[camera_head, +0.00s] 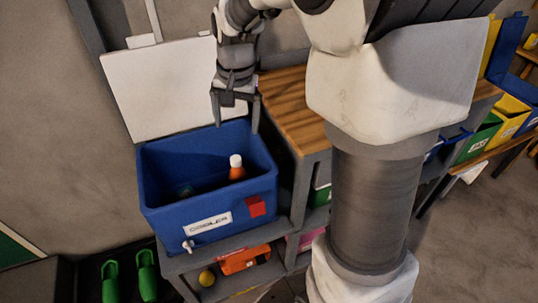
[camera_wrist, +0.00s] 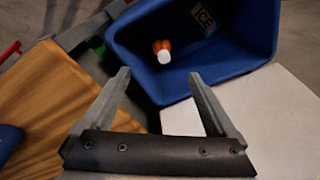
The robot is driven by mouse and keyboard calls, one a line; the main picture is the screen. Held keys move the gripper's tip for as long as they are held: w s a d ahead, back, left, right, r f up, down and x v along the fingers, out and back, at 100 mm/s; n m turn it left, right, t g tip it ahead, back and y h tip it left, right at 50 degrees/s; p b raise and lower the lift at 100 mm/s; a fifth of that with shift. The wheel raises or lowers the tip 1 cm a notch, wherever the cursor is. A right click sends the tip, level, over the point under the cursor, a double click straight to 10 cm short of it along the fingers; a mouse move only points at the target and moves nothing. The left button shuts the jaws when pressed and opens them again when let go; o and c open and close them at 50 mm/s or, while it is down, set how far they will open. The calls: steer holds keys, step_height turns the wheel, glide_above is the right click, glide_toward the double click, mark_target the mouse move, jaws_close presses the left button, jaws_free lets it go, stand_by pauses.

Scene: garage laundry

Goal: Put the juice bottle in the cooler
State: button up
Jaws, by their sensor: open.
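The juice bottle (camera_head: 237,168), orange with a white cap, is inside the blue cooler (camera_head: 160,190), near its right wall in the head view. Its lower part is hidden by the cooler's front wall. The cooler's white lid (camera_head: 155,85) stands open behind it. In the wrist view the bottle (camera_wrist: 162,50) shows cap-up inside the cooler (camera_wrist: 215,72), apart from my fingers. My gripper (camera_head: 236,112) is open and empty, above the cooler's back right rim. Its two fingers (camera_wrist: 163,95) are spread wide in the wrist view.
A pack marked ICE (camera_wrist: 204,18) lies in the cooler. A wooden-topped bench (camera_head: 290,105) stands right of the cooler. Below are an orange box (camera_head: 243,259) and a yellow ball (camera_head: 207,278) on a lower shelf. Green-handled items (camera_head: 146,275) stand at lower left.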

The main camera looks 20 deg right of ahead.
steer(key=s+r+n+t, duration=0.2)
steer(key=s+r+n, duration=0.1)
steer(key=s, duration=0.7)
steer(key=s+r+n+t, duration=0.2)
steer(key=s+r+n, duration=0.1)
steer(key=s, duration=0.7)
steer(key=shift+s+r, duration=0.2)
steer(key=shift+r, duration=0.45)
step_height(320, 180, up, 15)
steer(key=p, duration=1.5)
